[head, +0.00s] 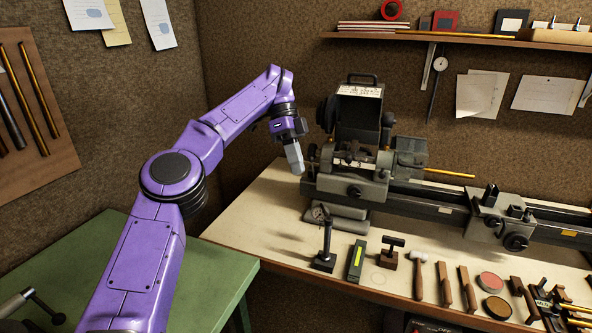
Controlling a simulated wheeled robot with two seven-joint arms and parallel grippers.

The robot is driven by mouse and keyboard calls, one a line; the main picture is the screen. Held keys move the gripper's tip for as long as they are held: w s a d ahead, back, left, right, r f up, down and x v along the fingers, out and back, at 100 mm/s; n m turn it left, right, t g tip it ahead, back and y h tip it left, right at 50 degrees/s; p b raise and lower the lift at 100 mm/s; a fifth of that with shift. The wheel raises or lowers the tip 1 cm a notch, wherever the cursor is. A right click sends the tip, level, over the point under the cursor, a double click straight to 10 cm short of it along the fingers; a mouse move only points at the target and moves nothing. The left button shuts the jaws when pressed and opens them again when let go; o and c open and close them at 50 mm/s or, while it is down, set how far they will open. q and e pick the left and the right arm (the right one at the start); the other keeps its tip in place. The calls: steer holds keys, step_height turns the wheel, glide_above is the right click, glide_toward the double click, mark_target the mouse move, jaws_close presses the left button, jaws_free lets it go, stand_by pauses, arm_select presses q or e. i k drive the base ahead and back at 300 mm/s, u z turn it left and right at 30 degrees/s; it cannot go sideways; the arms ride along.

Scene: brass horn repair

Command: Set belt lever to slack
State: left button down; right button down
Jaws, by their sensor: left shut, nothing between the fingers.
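The small lathe stands at the back of the bench, with its grey headstock (360,170) at the left end and a dark, upright belt housing (358,108) behind it. I cannot clearly pick out the belt lever; small dark parts at the headstock's left end lie close to my gripper and may include it. My left gripper (297,168) is shut and empty, pointing down just left of the headstock. I cannot tell whether its fingertips touch anything there. My right gripper is out of view.
A shelf (470,40) hangs above the lathe. The bench top (255,220) is clear at left, beside a green table (95,265).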

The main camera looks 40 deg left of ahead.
mark_target(311, 159)
steer(key=k, duration=0.65)
steer(key=u, duration=0.65)
steer(key=i, duration=2)
steer(key=z, duration=0.55)
